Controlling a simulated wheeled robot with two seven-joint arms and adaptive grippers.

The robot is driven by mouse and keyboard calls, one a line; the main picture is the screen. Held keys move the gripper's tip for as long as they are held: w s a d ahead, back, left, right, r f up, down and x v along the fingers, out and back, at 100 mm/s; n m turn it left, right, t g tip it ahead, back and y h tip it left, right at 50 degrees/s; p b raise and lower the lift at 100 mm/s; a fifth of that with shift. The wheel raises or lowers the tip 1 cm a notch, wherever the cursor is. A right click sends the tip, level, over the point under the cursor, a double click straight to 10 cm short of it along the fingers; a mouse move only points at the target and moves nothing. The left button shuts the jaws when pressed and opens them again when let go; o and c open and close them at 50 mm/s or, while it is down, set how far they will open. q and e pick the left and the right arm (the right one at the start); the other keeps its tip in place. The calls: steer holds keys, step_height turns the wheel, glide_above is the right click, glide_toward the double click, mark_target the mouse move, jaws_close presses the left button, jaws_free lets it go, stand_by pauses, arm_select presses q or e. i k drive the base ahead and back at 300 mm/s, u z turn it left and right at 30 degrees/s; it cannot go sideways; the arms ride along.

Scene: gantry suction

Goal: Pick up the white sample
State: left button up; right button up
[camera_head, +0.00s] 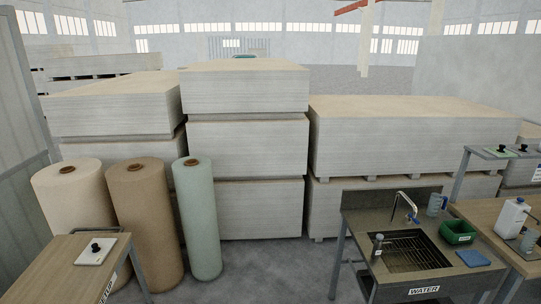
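A flat white plate (94,254) with a black knob on top lies on the wooden table (50,272) at the lower left; it looks like the white sample. A green plate (498,153) with a black knob lies on a grey shelf (470,150) at the right edge. Another small knobbed piece (524,149) is beside it, its colour hard to tell. Neither of my grippers is in view, and nothing touches the white plate.
A sink table (345,225) labelled WATER stands at the right, with a tap, a green bin (458,232) and a blue cloth (473,258). Upright rolls (143,220) and large board stacks (247,135) stand behind. Grey floor (262,270) is clear in the middle.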

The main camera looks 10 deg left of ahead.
mark_target(98, 249)
steer(key=u, duration=0.3)
steer(key=i, duration=1.95)
steer(key=u, duration=1.25)
steer(key=i, duration=1.05)
steer(key=u, duration=1.7)
steer(key=i, duration=0.8)
steer(key=u, duration=0.5)
